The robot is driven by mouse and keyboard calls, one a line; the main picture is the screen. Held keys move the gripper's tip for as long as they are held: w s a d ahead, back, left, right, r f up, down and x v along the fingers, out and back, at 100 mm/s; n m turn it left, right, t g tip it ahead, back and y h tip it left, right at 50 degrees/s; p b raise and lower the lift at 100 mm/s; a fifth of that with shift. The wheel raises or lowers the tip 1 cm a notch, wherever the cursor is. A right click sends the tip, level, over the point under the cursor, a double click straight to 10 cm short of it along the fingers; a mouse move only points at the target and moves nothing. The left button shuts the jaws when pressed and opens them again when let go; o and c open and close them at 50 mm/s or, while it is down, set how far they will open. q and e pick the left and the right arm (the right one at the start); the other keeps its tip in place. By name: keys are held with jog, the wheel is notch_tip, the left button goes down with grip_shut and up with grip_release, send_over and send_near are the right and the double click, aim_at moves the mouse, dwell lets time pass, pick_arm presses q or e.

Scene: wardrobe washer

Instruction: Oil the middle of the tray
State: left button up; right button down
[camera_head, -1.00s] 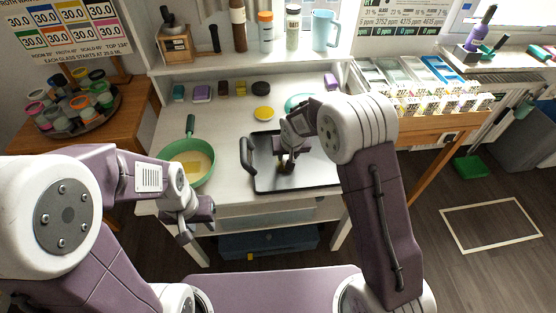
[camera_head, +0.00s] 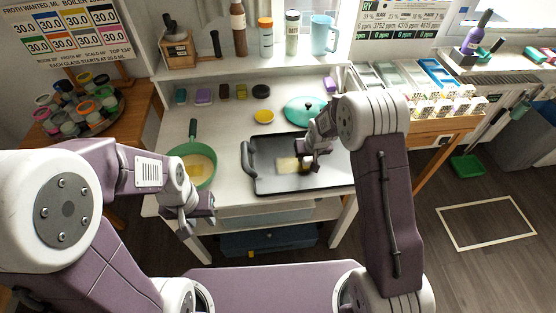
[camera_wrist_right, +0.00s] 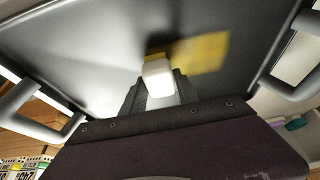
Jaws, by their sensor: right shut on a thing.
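The dark tray (camera_head: 275,182) with raised side handles lies on the white worktop. A yellowish patch (camera_head: 287,164) shows on its surface near the middle; it also shows in the right wrist view (camera_wrist_right: 208,50). My right gripper (camera_head: 309,163) is over the tray, just right of the patch. It is shut on a small brush-like tool, whose white block (camera_wrist_right: 158,78) and yellowish tip show in the right wrist view. Whether the tip touches the tray is unclear. My left gripper (camera_head: 198,216) hangs at the worktop's front edge, empty as far as I see; its jaw gap is unclear.
A green pan (camera_head: 205,178) with yellow contents stands left of the tray. A teal lid (camera_head: 304,110), a yellow round dish (camera_head: 263,117) and small blocks lie behind. A shelf with bottles and a blue jug (camera_head: 324,33) is at the back. Labelled racks stand right.

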jog(key=shift+d, duration=0.25)
jog(key=shift+a, duration=0.1)
jog(key=d, duration=0.3)
jog(key=shift+w+d+f, duration=0.1)
jog(key=shift+d+f, duration=0.05)
jog(key=shift+w+d+b, duration=0.1)
jog(key=shift+d+b, duration=0.75)
jog(key=shift+d, duration=0.2)
